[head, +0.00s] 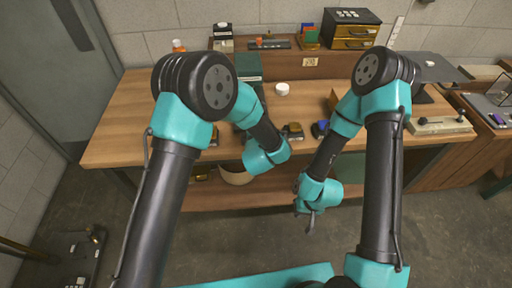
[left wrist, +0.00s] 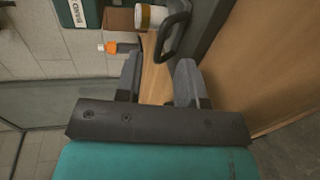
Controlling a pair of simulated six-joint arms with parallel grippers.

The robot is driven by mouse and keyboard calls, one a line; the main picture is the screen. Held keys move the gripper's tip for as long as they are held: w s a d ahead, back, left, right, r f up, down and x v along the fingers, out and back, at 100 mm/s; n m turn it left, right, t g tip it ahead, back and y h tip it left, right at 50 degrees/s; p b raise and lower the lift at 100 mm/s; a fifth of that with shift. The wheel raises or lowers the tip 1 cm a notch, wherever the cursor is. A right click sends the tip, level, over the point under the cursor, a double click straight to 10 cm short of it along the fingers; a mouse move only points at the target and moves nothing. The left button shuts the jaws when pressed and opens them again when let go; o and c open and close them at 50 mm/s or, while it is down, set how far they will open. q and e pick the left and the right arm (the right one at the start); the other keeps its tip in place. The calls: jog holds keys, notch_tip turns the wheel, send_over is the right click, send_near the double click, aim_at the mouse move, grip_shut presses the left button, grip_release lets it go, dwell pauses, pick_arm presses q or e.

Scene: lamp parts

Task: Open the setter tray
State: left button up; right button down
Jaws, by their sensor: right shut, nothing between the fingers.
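I cannot tell for sure which thing is the setter tray. A dark-topped wooden drawer box (head: 353,30) with two drawer fronts, both looking shut, stands at the back of the bench in the head view. My left gripper (left wrist: 158,78) shows in the left wrist view with its two fingers apart. A black handle-like loop (left wrist: 174,35) is just beyond the fingers. I cannot tell whether they touch it. In the head view the left gripper's fingers are hidden behind its own arm. My right gripper (head: 310,216) is shut and empty, pointing down in front of the bench edge.
The wooden bench (head: 118,140) has clear room at its left. A white round jar (head: 282,89) stands mid-bench. A pale block-like fixture (head: 440,125) lies at the right. An orange-capped bottle (left wrist: 112,47) and a green box (left wrist: 76,12) show in the left wrist view.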

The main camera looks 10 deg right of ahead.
pick_arm(q)
jog(key=d+v, duration=0.1)
jog(key=v, duration=1.2)
jog(key=shift+s+a, duration=0.3)
jog(key=shift+a, duration=0.25)
jog(key=shift+r, duration=0.1)
jog(key=a+f+m+g+h, duration=0.1)
jog(key=a+f+m+g, duration=0.65)
jog(key=a+f, duration=0.8)
jog(key=s+a+f+m+g+h, duration=0.1)
jog(key=s+a+f+m+g, duration=0.2)
jog(key=s+a, duration=0.3)
jog(key=s+a+f+m+g, duration=0.4)
jog(key=s+a, duration=0.3)
jog(key=a, duration=0.2)
jog(key=shift+s+m+h, duration=0.25)
jog(key=shift+m+h, duration=0.15)
jog(key=shift+m, duration=0.15)
